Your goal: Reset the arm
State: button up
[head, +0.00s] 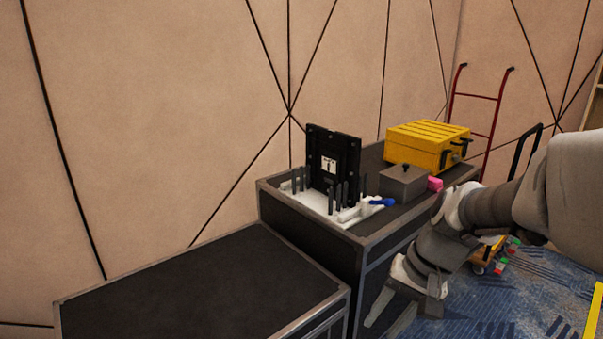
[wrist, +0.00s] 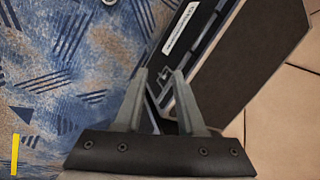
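My gripper (head: 385,322) hangs at the lower right of the head view, with my arm reaching in from the right edge. It is beside the front of the taller dark case and points down, with nothing in it. In the wrist view my gripper (wrist: 160,72) shows two grey fingers standing apart. The gap between them is empty. The carpet and the side of a dark case lie beyond the fingertips.
The taller case (head: 313,267) carries a black panel (head: 333,165) in a white rack (head: 350,217), a grey box (head: 404,185), a yellow case (head: 427,146) and a pink block (head: 435,184). A lower case (head: 200,296) has a bare top. A red hand truck (head: 480,97) stands behind.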

jog(key=s+r+n+t+h, duration=0.3)
jog(key=s+r+n+t, duration=0.15)
jog(key=s+r, duration=0.4)
notch_tip(320, 180, up, 24)
jog(key=s+p, duration=0.2)
jog(key=p, duration=2.2)
jog(key=shift+a+f, duration=0.15)
jog(key=shift+a, duration=0.15)
